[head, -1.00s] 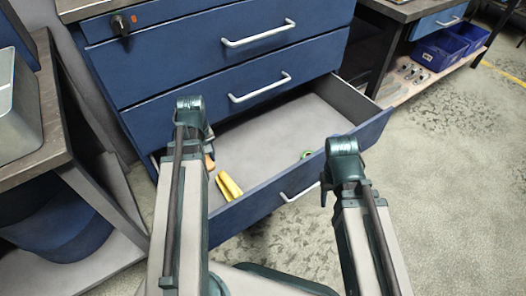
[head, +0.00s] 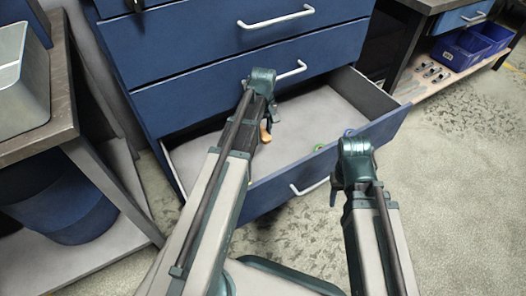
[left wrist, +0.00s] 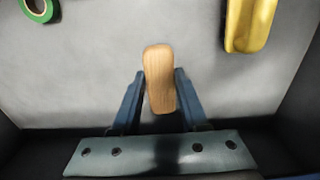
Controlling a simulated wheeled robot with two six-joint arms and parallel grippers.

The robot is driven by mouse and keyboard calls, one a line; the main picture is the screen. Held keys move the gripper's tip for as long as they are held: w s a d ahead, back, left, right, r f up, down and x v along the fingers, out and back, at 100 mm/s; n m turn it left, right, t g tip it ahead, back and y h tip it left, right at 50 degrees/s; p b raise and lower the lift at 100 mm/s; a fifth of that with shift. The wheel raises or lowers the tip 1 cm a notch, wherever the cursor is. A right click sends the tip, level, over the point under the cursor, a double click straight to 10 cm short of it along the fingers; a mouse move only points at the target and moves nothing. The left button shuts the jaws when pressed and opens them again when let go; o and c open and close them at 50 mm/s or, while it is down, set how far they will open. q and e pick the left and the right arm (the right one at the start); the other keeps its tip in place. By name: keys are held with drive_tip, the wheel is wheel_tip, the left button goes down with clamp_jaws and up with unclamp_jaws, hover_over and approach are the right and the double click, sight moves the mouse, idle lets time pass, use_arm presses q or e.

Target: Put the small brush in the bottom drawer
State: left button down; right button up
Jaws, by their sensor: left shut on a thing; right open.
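The small brush shows as a rounded wooden piece (left wrist: 159,78) between the fingers of my left gripper (left wrist: 160,92) in the left wrist view. In the head view its wooden end (head: 265,132) shows below my left gripper (head: 270,110), which is shut on it. The bottom drawer (head: 275,190) is pulled open, and the brush is over its inside. I cannot tell how high it is above the floor. Any bristles are hidden. My right gripper (head: 334,188) is open and empty, in front of the drawer's front panel.
A green tape roll (head: 319,147) lies in the drawer; it also shows in the left wrist view (left wrist: 38,8), with a yellow object (left wrist: 248,25) at the upper right. The upper drawers (head: 235,80) are shut. A side bench (head: 60,105) stands at the left.

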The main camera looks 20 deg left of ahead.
use_arm(q)
wheel_tip(320, 180, down, 5)
drive_tip(key=b, duration=0.3)
drive_tip(key=shift+b, duration=0.4)
wheel_tip(320, 180, down, 4)
drive_tip(key=b, duration=0.3)
drive_tip(key=shift+r+b, duration=0.2)
drive_tip(key=shift+b, duration=0.1)
drive_tip(key=shift+f, duration=0.1)
drive_tip(key=shift+f, duration=0.15)
drive_tip(key=shift+c, duration=2.1)
unclamp_jaws()
